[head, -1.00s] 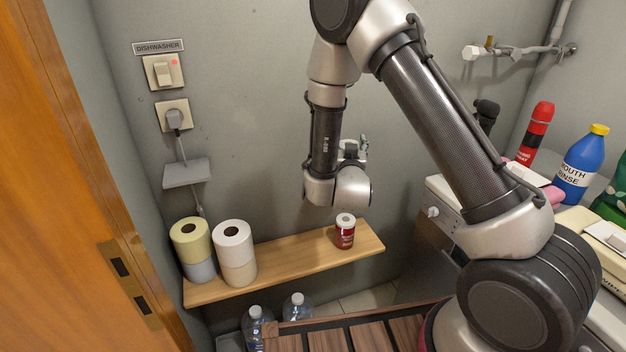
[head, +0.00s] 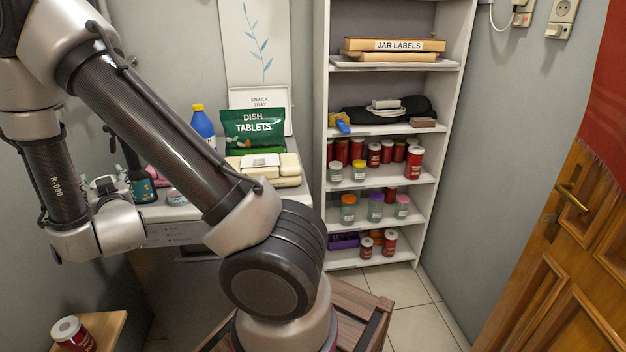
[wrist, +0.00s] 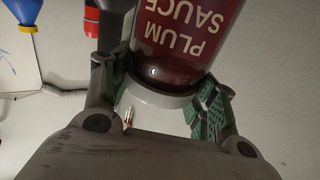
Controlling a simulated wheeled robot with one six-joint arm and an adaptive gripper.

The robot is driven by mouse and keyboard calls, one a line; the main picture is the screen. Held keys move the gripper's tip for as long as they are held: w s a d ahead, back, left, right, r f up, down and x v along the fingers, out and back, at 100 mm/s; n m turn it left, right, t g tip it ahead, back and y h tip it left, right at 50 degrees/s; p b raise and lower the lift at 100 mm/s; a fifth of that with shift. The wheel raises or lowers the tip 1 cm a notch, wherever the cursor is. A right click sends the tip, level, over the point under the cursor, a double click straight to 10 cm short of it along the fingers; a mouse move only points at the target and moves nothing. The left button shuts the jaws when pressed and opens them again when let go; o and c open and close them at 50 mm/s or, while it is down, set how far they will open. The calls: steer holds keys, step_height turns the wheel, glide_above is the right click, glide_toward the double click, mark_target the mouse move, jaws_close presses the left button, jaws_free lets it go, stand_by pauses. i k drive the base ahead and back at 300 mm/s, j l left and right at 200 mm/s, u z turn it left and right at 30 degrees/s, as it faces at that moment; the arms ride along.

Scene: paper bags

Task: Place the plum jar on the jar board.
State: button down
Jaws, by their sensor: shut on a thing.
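The plum sauce jar (wrist: 180,45) fills the top middle of the wrist view, dark red with pale lettering that reads upside down. My gripper (wrist: 163,96) is shut on it at its white lid end, with green pads on both sides. In the head view my gripper (head: 107,190) is at the left, near the counter; I cannot make out the held jar there. A wooden board (head: 112,330) at the lower left carries another red jar (head: 74,336) with a white lid. No label marks which surface is the jar board.
A white shelf unit (head: 322,180) holds several red and clear jars on its lower shelves. The counter holds a blue bottle (head: 203,127), a dish tablets bag (head: 254,128) and pale packs (head: 270,168). A wooden door (head: 540,270) stands at the right.

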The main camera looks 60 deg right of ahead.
mark_target(382, 178)
steer(key=k+j+z, duration=0.1)
steer(key=z, duration=0.25)
steer(key=k+j+z, duration=0.15)
steer(key=z, duration=0.25)
steer(key=k+j+z, duration=0.15)
steer(key=z, duration=0.2)
steer(key=i+l+z, duration=0.15)
steer(key=z, duration=0.25)
steer(key=i+z, duration=0.3)
steer(key=z, duration=0.15)
steer(key=i+l+z, duration=0.1)
steer(key=z, duration=0.3)
steer(key=i+j+z, duration=0.15)
steer(key=i+z, duration=0.3)
steer(key=k, duration=0.1)
